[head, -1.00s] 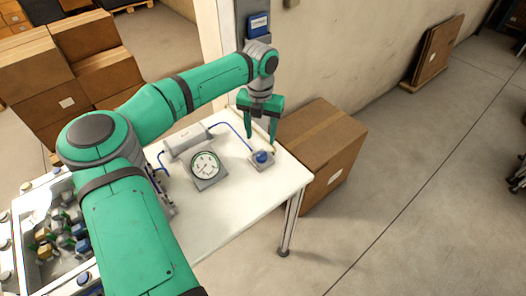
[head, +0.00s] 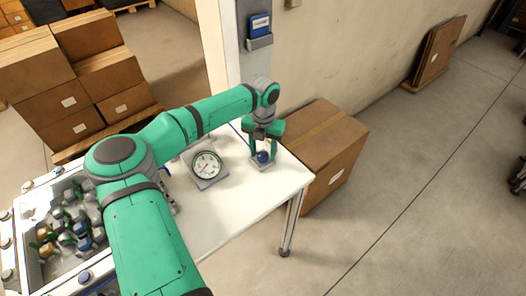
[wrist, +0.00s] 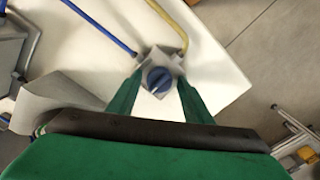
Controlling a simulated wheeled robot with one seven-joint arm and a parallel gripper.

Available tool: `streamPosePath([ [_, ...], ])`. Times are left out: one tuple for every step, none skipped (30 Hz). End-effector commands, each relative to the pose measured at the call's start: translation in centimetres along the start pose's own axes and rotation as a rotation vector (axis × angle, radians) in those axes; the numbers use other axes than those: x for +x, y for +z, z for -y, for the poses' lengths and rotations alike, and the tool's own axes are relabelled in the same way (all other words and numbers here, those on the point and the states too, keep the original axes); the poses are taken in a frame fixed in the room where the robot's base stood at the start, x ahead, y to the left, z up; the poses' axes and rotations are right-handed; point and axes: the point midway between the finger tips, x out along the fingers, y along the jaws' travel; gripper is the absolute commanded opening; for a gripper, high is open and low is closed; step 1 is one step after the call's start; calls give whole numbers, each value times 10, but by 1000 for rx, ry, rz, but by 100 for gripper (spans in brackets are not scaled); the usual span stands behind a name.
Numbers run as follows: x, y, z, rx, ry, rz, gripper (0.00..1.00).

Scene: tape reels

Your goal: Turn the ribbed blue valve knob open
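The ribbed blue valve knob (head: 263,157) sits on a small grey block near the table's far right corner. In the wrist view the knob (wrist: 158,79) shows a pale pointer mark on its top. My green gripper (head: 262,160) points down, with one finger on each side of the knob. In the wrist view my gripper (wrist: 159,84) is open, and a narrow gap seems to show between each finger and the knob. Whether a fingertip touches it is hard to tell.
A dial gauge (head: 207,166) stands left of the knob on the white table (head: 240,205). A blue hose (wrist: 98,27) and a tan hose (wrist: 170,22) run to the valve block. A cardboard box (head: 325,150) stands behind the table.

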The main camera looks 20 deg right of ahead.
Motion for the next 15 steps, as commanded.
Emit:
streamPosePath([
  [0, 0, 0, 0, 0, 0, 32],
  [0, 0, 0, -1, 0, 0, 25],
  [0, 0, 0, -1, 0, 0, 15],
  [0, 0, -1, -1, 0, 0, 10],
  [0, 0, -1, -1, 0, 0, 10],
  [0, 0, -1, -2, 0, 0, 10],
  [0, 0, -1, -2, -1, 0, 10],
  [0, -1, -1, -1, -1, 0, 10],
  [0, -1, -1, 1, -1, 0, 10],
  [0, -1, -2, 3, -1, 0, 10],
  [0, -1, -2, 7, 0, 0, 10],
  [0, -1, -2, 13, 0, 0, 10],
  [0, -1, -2, 20, 0, 0, 10],
  [0, -1, -2, 29, 0, 0, 10],
  [0, -1, -2, 43, 0, 0, 10],
])
